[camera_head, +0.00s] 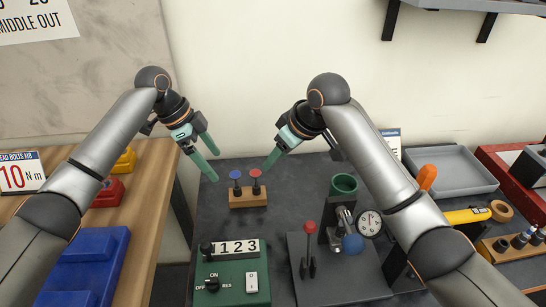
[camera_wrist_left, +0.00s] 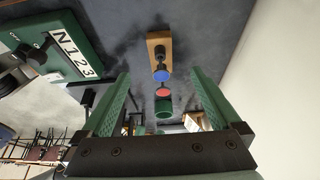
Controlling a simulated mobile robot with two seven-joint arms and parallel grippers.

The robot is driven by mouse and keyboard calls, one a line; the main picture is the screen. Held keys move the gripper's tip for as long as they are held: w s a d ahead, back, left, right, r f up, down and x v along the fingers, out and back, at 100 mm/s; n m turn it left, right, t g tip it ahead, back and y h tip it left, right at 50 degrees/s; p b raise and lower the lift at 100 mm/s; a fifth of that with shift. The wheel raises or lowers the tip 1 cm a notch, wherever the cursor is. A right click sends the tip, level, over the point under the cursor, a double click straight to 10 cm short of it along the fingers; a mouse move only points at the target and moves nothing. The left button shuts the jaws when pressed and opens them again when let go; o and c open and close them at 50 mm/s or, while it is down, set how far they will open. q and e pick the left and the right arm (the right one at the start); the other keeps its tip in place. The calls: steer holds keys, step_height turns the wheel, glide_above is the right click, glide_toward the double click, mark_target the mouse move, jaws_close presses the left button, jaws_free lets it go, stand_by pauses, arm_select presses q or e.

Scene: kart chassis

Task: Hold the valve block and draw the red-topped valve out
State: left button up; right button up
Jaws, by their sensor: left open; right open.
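The valve block (camera_head: 248,197) is a small wooden block standing on the dark bench top. The red-topped valve (camera_head: 256,177) stands upright in its right part, beside a blue-topped valve (camera_head: 235,180) on the left. My left gripper (camera_head: 213,165) is open and empty, above and to the left of the block. My right gripper (camera_head: 275,159) is open, above and to the right of it; one finger is largely hidden. In the left wrist view, the block (camera_wrist_left: 157,43), blue top (camera_wrist_left: 162,75) and red top (camera_wrist_left: 163,92) show between the open left fingers (camera_wrist_left: 161,75), apart from them.
A green switch box (camera_head: 232,275) with a 123 counter stands in front of the block. To its right are a plate with a red-knobbed lever (camera_head: 309,228), a green cup (camera_head: 343,185) and a round gauge (camera_head: 370,223). A grey tray (camera_head: 450,173) lies far right.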

mark_target(234, 187)
arm_select(q)
steer(key=x, duration=1.2)
steer(key=shift+f, duration=0.3)
jaws_close()
stand_by(0.4)
steer(key=shift+w, duration=0.1)
stand_by(0.4)
